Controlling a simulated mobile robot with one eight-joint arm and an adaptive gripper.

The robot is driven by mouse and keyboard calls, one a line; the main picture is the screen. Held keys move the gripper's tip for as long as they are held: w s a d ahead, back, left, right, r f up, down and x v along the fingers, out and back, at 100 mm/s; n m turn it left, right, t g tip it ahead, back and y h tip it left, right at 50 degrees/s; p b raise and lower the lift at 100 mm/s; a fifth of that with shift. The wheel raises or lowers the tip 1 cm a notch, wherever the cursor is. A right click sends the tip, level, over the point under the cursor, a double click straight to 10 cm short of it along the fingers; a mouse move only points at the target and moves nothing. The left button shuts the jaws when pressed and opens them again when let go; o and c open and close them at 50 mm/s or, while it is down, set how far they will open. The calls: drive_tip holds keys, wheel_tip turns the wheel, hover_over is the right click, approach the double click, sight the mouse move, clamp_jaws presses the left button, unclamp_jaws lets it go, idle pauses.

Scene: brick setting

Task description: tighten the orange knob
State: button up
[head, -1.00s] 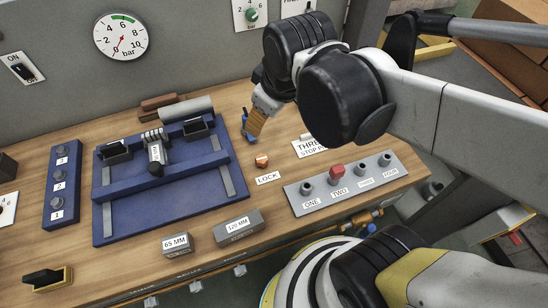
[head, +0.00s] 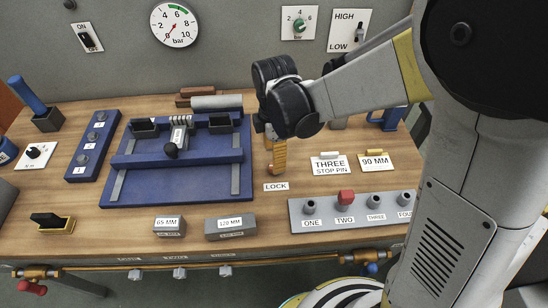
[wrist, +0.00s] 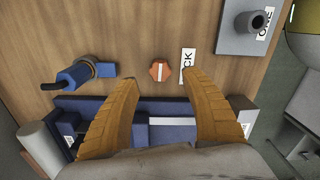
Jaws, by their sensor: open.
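The orange knob (wrist: 159,71) stands on the wooden bench beside the LOCK label (wrist: 188,66) in the wrist view. A pale stripe runs across its top. In the head view my gripper (head: 279,171) points down at the bench behind the label.
A blue fixture (head: 120,190) lies left of my gripper. A blue part with a black handle (wrist: 78,75) sits left of the knob. A grey strip of pegs (head: 299,219) lies at front right, one peg red-capped (head: 346,196). Grey blocks (head: 230,228) stand at the front.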

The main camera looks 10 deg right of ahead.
wheel_tip(320, 180, down, 5)
drive_tip(key=shift+r+b, duration=0.1)
drive_tip(key=shift+b, duration=0.65)
drive_tip(key=shift+c, duration=0.5)
drive_tip(key=c, duration=1.1)
